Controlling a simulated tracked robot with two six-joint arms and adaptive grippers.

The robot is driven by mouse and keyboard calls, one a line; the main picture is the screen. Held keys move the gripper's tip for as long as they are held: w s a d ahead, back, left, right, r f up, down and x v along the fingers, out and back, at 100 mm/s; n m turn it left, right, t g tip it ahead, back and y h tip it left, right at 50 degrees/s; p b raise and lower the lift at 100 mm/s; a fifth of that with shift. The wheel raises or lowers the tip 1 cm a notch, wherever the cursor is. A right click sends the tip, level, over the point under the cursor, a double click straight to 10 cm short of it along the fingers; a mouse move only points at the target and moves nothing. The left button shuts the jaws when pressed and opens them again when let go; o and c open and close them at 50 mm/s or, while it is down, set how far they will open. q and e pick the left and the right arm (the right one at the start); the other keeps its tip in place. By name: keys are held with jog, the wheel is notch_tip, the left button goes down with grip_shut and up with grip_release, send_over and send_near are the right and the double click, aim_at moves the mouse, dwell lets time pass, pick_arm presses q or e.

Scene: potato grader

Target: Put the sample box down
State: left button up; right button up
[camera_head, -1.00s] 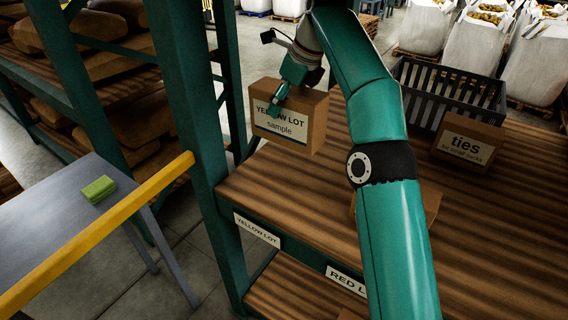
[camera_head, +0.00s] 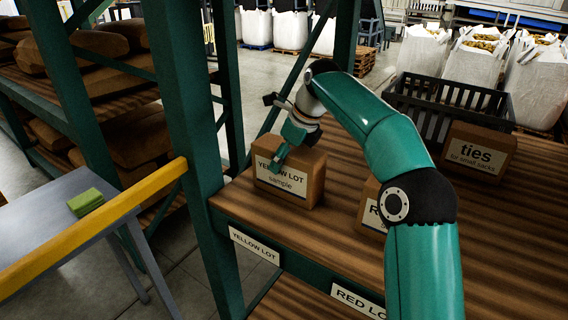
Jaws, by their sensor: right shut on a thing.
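The sample box (camera_head: 305,184) is a brown carton with a white label reading "YELLOW LOT sample". It is upright at the left end of the wooden shelf (camera_head: 300,230), above the "YELLOW LOT" shelf label (camera_head: 254,244), and looks to be resting on the boards. My right gripper (camera_head: 276,165) is shut on the box at its upper front edge. The far finger is hidden. My left gripper is not in view.
A second carton (camera_head: 370,207), partly hidden by my right arm, stands to the right above the "RED LOT" label (camera_head: 357,301). Behind are a "ties" box (camera_head: 478,150) and a dark crate (camera_head: 440,100). A green upright (camera_head: 195,130) and yellow rail (camera_head: 100,225) are at left.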

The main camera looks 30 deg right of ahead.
jog(key=o, duration=1.8)
jog(key=shift+s, duration=0.1)
jog(key=p+v, duration=0.4)
jog(key=v, duration=0.8)
jog(key=shift+f, duration=0.1)
